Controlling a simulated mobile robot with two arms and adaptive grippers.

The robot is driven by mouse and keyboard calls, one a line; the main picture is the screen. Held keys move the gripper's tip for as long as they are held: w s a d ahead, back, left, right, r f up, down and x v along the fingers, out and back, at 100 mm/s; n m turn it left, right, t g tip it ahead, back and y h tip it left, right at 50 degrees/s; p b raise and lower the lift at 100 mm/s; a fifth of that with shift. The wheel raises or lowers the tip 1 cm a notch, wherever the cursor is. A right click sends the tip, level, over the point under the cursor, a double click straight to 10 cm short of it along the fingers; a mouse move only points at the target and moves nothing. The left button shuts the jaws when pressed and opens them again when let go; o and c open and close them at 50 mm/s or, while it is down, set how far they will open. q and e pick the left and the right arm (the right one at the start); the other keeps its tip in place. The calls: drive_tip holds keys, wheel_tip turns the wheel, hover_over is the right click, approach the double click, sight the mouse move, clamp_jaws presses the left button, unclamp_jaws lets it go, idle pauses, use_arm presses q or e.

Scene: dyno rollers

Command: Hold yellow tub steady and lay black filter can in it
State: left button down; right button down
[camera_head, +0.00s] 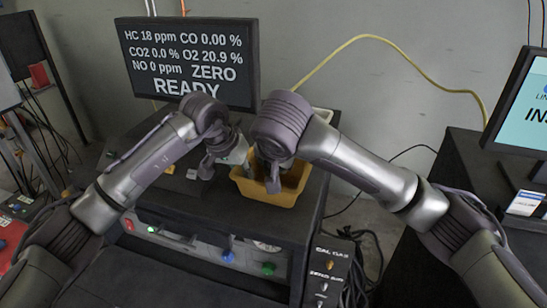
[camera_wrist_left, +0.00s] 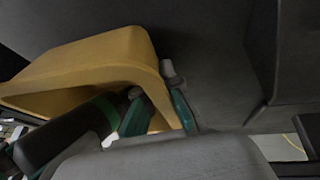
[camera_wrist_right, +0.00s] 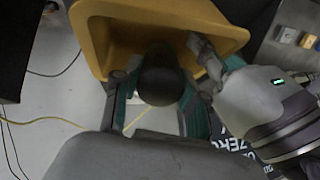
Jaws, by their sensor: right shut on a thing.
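The yellow tub (camera_head: 283,192) stands on the dark machine top in the head view, and its open side shows in the right wrist view (camera_wrist_right: 92,37). My right gripper (camera_wrist_right: 160,90) is shut on the black filter can (camera_wrist_right: 160,78) and holds it at the tub's mouth. The can's dark end shows between the green finger pads; its far part is hidden. My left gripper (camera_wrist_left: 158,102) is at the tub's left wall in the head view, with fingers on both sides of that wall (camera_wrist_left: 149,72). Whether they press on it cannot be told.
A monitor (camera_head: 190,62) reading READY stands behind at the left. Another screen (camera_head: 525,105) is at the right. A yellow cable (camera_head: 375,38) hangs along the wall. Coloured buttons line the machine's front edge, and a small control box (camera_head: 328,268) hangs beside it.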

drive_tip(key=c, duration=0.6)
unclamp_jaws()
drive_tip(key=shift+o, duration=0.2)
drive_tip(key=v, duration=1.2)
